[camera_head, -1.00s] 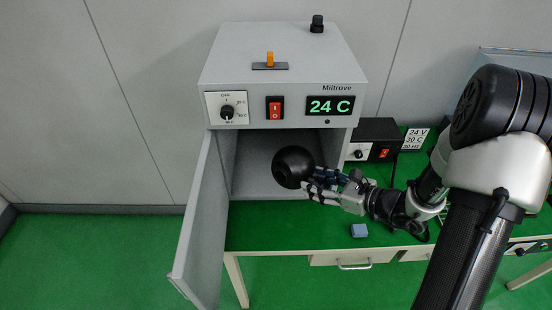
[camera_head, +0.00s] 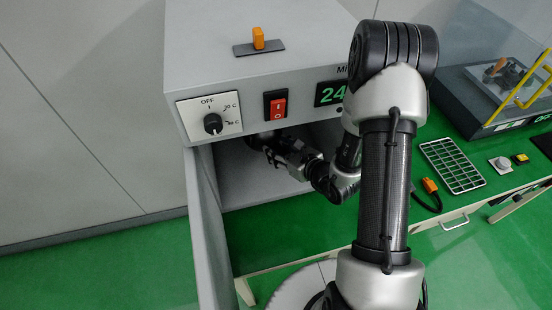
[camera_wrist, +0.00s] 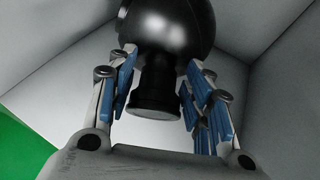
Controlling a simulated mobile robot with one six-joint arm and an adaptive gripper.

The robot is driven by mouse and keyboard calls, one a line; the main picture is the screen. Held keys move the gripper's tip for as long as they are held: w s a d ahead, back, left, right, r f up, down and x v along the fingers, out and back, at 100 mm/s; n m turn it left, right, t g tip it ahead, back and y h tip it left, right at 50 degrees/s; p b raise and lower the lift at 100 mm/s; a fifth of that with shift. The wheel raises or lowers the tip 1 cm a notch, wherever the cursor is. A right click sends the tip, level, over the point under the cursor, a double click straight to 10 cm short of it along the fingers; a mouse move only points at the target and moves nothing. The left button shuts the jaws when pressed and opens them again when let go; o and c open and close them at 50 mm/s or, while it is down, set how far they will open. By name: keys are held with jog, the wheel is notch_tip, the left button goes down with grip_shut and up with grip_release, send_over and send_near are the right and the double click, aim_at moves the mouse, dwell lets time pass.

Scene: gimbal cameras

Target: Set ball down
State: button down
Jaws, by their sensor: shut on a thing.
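In the wrist view the ball (camera_wrist: 178,25) is a glossy black sphere with a short black stem (camera_wrist: 155,92) on the near side. My gripper (camera_wrist: 162,58) has its blue-padded fingers on both sides of the ball and stem, shut on it. Pale grey chamber walls surround them. In the head view my gripper (camera_head: 264,143) reaches into the open chamber (camera_head: 245,190) of the grey oven (camera_head: 205,45), just under its front panel. The ball is mostly or wholly hidden there by that panel. I cannot tell whether the ball touches the chamber floor.
The oven door (camera_head: 208,225) hangs open at the left of the chamber. The control panel (camera_head: 210,115) overhangs my gripper closely. To the right on the green bench are a wire rack (camera_head: 452,165), an orange connector (camera_head: 430,186) and a dark device with a yellow handle (camera_head: 515,85).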

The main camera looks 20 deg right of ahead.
jog(key=shift+w+f+b, duration=0.1)
jog(key=shift+f+b, duration=0.6)
jog(key=shift+f, duration=1.6)
jog(key=shift+f, duration=0.1)
jog(key=c, duration=1.3)
grip_release()
jog(key=shift+f, duration=0.15)
jog(key=o, duration=0.5)
